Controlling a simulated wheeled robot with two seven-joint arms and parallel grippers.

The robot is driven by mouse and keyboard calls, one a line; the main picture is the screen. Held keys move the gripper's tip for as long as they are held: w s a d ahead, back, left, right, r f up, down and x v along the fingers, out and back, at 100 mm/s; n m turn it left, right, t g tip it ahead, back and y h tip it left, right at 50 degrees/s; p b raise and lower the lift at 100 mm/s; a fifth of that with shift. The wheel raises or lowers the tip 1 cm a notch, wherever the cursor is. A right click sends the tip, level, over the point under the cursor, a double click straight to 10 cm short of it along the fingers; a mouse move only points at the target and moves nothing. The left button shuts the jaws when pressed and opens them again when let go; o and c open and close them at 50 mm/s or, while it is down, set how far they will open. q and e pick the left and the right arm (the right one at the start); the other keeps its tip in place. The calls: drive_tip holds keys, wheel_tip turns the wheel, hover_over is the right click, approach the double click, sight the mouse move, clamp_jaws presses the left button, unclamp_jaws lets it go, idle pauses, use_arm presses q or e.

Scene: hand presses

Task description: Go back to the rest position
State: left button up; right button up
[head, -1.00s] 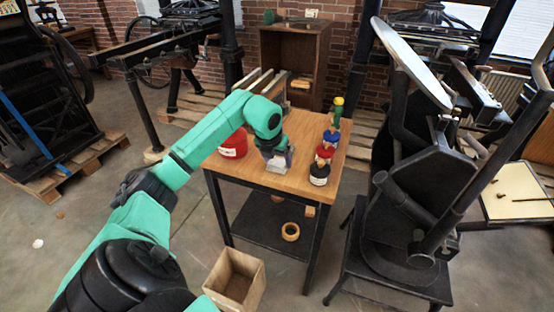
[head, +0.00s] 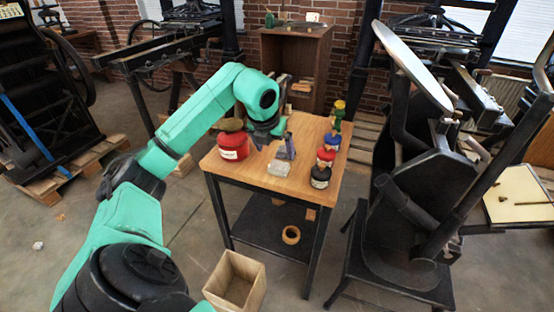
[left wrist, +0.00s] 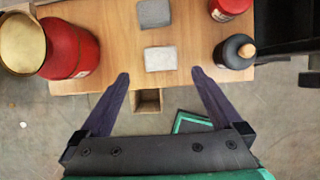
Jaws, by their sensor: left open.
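My left gripper (head: 276,151) is open above the wooden table (head: 262,180), with nothing between its fingers. It also shows in the left wrist view (left wrist: 160,75), its dark fingers spread apart. A pale grey block (head: 279,168) lies on the tabletop just below the gripper. In the left wrist view two grey blocks lie on the table: a lighter one (left wrist: 160,58) and a darker one (left wrist: 153,13). My right gripper does not show in either view.
A red can (head: 233,147) stands left of the gripper. Several bottles, including a black one (head: 320,177), line the table's right side. An open wooden box (head: 254,284) sits on the floor. A black press (head: 415,195) stands close on the right.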

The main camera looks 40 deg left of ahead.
use_arm(q)
drive_tip(key=v, duration=0.4)
drive_tip(key=shift+s+r, duration=0.1)
